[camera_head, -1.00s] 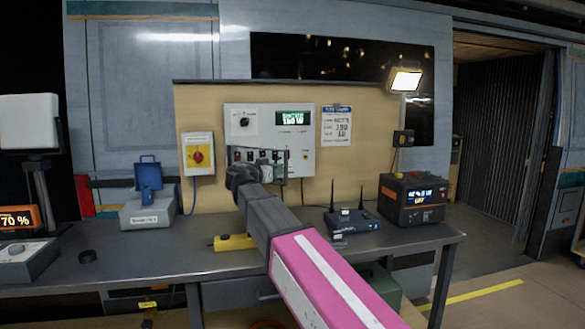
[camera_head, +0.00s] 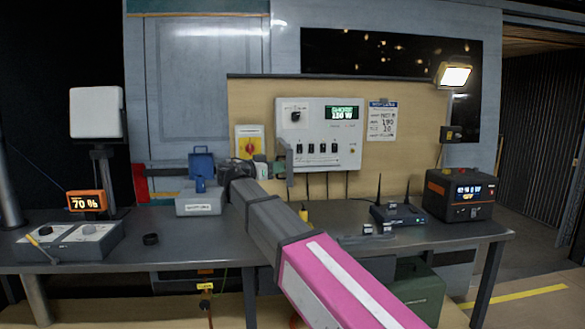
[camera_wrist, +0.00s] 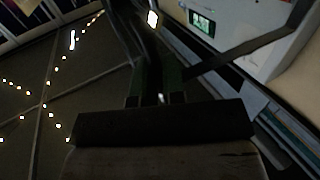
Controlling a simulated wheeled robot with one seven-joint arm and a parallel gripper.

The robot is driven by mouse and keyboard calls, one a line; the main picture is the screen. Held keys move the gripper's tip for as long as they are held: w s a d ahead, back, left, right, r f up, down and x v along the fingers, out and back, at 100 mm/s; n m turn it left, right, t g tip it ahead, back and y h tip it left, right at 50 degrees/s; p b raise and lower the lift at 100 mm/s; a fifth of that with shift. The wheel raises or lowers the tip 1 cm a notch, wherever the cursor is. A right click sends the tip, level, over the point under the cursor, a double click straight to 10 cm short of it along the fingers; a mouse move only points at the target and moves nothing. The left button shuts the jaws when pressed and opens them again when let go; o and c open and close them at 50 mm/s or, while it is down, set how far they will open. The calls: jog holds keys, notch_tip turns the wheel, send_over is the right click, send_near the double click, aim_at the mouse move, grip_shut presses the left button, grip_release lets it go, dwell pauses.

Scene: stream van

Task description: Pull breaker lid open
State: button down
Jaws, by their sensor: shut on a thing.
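The white breaker box (camera_head: 318,115) hangs on the wooden board, with a lit green display at its upper right. Its row of breaker switches (camera_head: 322,149) is uncovered. The narrow grey breaker lid (camera_head: 287,160) stands out from the box's left side, swung open and seen nearly edge-on. My gripper (camera_head: 264,171) is at the lid's left side, shut on it; my wrist partly hides the grip. In the dark wrist view, my fingers (camera_wrist: 161,98) are close together, and the box's display (camera_wrist: 202,24) shows at upper right. The exact contact is unclear.
A metal workbench (camera_head: 140,257) runs below. A grey case with a blue part (camera_head: 200,203) stands left of my wrist, and a blue router (camera_head: 398,214) and black power unit (camera_head: 459,195) stand right. A yellow-red switch (camera_head: 249,144) is just behind my gripper.

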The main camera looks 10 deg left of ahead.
jog(key=shift+s+a, duration=0.2)
jog(key=shift+a, duration=2.65)
jog(key=c, duration=1.5)
grip_release()
jog(key=v, duration=1)
jog(key=shift+s+a, duration=0.25)
jog(key=shift+s, duration=0.05)
